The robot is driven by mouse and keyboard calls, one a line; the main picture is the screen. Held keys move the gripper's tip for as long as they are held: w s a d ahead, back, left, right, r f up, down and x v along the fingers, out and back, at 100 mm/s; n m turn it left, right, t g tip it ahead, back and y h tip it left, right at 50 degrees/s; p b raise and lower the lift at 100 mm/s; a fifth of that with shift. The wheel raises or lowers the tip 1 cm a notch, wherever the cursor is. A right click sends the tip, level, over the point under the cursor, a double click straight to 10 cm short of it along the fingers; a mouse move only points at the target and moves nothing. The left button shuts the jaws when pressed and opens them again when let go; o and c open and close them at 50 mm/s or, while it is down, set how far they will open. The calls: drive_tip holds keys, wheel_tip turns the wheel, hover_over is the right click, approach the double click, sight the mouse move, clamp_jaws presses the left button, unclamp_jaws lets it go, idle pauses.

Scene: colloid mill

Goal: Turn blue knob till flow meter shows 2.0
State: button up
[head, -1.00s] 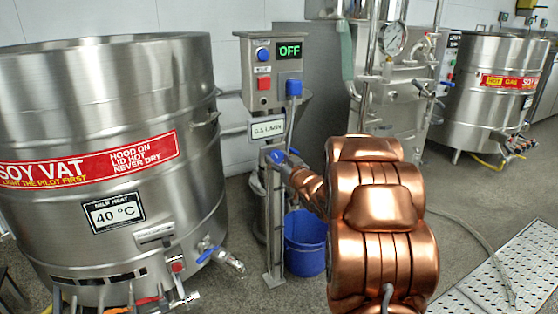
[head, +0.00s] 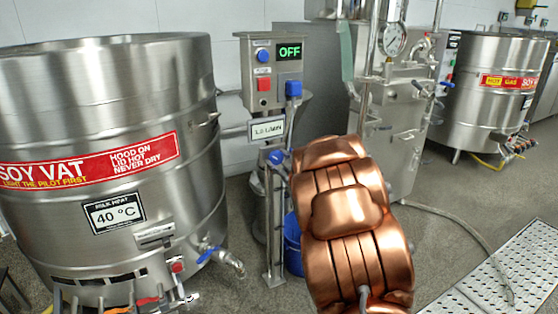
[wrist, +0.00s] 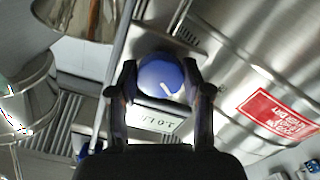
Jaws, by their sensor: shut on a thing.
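The blue knob (wrist: 160,79) sits between my two dark fingers in the wrist view, and its white pointer mark slants. My gripper (wrist: 160,86) is shut on the knob, with a finger on each side. In the head view the knob (head: 277,157) shows on the post below the flow meter, while my copper arm hides most of the gripper. The flow meter (head: 267,130) is a pale plate with dark digits, reading about 1 L/MIN. It looks like 1.0 in the wrist view (wrist: 155,119), partly covered by my gripper.
A control box (head: 272,75) above the meter shows OFF, with blue and red buttons. The large soy vat (head: 110,130) stands close on the left. A blue bucket (head: 293,243) is partly hidden behind my arm. A steel machine (head: 400,120) stands behind on the right.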

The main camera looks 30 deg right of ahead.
drive_tip(key=n, duration=0.6)
drive_tip(key=shift+d+f+n+b, duration=0.1)
drive_tip(key=shift+n+b, duration=0.2)
drive_tip(key=shift+b, duration=0.1)
drive_tip(key=n+b, duration=0.1)
drive_tip(key=n, duration=0.3)
drive_tip(key=shift+n, duration=0.3)
drive_tip(key=shift+r, duration=0.2)
drive_tip(key=o, duration=1.2)
drive_tip(key=shift+c, duration=0.2)
drive_tip(key=shift+s, duration=0.15)
drive_tip(key=s, duration=0.7)
drive_tip(key=shift+s+a, duration=0.15)
drive_tip(key=shift+a, duration=0.2)
